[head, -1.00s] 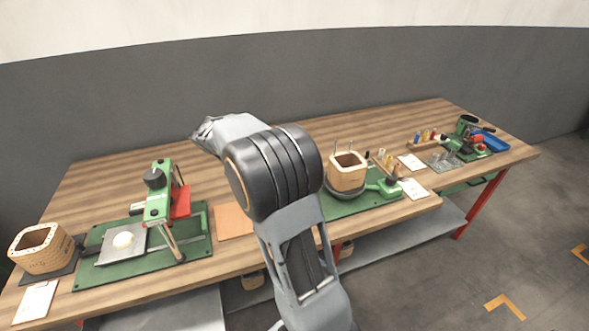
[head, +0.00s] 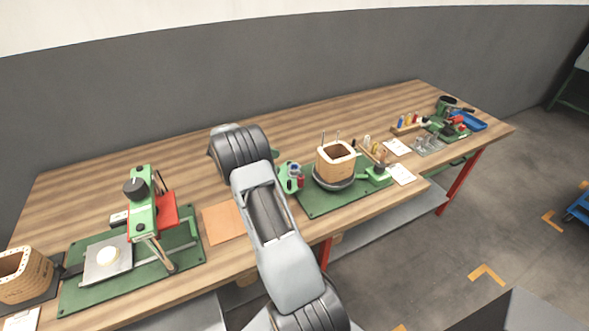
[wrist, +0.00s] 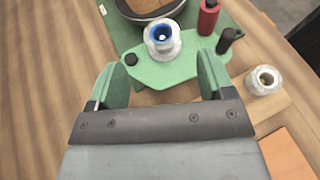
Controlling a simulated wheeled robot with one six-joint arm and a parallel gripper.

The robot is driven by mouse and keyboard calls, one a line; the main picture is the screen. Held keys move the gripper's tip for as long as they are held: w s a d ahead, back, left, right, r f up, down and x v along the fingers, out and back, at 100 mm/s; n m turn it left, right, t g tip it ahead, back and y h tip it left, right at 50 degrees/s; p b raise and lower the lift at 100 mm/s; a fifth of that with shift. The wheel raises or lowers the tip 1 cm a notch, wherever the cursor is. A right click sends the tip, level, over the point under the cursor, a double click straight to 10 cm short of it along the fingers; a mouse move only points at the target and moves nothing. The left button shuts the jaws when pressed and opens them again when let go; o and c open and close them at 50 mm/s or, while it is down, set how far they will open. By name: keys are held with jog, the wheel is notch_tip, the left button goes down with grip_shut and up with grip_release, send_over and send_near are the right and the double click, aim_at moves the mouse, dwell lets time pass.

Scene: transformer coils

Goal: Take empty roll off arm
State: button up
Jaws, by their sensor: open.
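In the wrist view a whitish roll with a blue centre (wrist: 163,38) stands upright on a flat green arm (wrist: 165,68). It also shows in the head view (head: 295,170), beside the coil stand. My gripper (wrist: 158,75) is open, its two green fingers apart and nothing between them. The roll lies beyond the fingertips, roughly centred between them. Another whitish roll with a hollow centre (wrist: 265,80) stands at right, off the green arm, on a wooden surface. I cannot tell for certain which roll is empty. In the head view my arm hides my gripper.
A red cylinder (wrist: 208,18) and a black peg (wrist: 229,40) stand close right of the roll. A wooden coil (head: 336,164) sits on a dark round base behind. A green press (head: 145,210) stands at left. An orange sheet (head: 228,222) lies flat between.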

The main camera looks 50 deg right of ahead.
aim_at(297, 169)
jog(key=shift+p+x, duration=0.7)
jog(key=shift+x, duration=2.7)
jog(key=shift+a, duration=0.1)
jog(key=shift+c, duration=0.2)
jog(key=c, duration=0.9)
